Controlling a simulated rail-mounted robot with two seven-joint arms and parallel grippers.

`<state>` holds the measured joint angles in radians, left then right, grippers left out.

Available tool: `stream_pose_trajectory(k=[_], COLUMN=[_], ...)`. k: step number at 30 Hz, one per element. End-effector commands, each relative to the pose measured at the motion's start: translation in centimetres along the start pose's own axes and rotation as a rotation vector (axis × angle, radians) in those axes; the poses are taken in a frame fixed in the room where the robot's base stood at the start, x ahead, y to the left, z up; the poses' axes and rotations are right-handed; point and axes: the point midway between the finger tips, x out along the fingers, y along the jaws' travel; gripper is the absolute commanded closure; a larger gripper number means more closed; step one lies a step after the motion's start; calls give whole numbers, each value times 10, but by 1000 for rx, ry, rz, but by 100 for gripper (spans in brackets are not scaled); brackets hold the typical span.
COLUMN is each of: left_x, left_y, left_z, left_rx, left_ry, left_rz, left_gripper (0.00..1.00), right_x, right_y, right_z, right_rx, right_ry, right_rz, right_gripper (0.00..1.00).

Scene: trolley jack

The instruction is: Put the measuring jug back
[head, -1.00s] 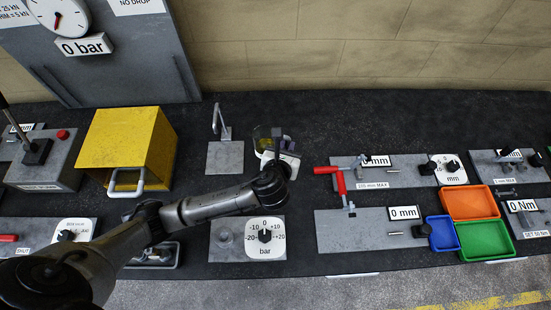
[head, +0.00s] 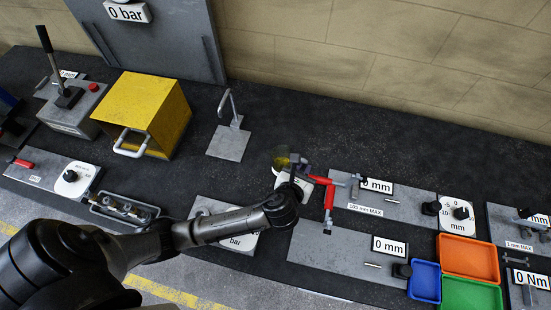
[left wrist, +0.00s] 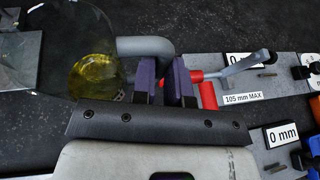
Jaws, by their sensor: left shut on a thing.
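The measuring jug (head: 282,160) is clear, with yellow liquid in it. My left gripper (head: 298,168) holds it by its grey handle (left wrist: 150,46). In the left wrist view the purple-padded fingers (left wrist: 163,82) are shut on that handle, and the jug's clear body with its yellow liquid (left wrist: 95,78) is to the left of them. The jug shows over the dark bench, right of a grey plate with an upright hook (head: 231,138). I cannot tell its exact height. My right gripper is not in view.
A red-handled clamp (head: 329,200) on a grey plate is close to the right of the gripper. Orange (head: 470,258), blue (head: 424,281) and green (head: 470,294) trays lie at lower right. A yellow box (head: 145,112) stands left. Dark bench behind the jug is clear.

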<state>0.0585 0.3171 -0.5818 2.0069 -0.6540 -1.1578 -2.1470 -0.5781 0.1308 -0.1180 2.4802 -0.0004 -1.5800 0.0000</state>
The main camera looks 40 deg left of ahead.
Motion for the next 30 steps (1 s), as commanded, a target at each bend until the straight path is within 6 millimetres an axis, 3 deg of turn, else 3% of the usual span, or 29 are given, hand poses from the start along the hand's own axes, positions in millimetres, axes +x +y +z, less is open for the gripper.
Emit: stream_pose_trajectory(k=[5, 18, 30], left_x=[15, 81, 97], left_y=[15, 75, 88], left_z=[-10, -36, -44], left_rx=[1, -1, -1], left_ry=[0, 1, 1], left_rz=[5, 4, 3], left_gripper=[100, 100, 100], right_x=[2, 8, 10], right_y=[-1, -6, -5], right_z=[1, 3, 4], right_rx=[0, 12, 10], right_ry=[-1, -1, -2], right_rz=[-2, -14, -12], right_gripper=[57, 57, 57])
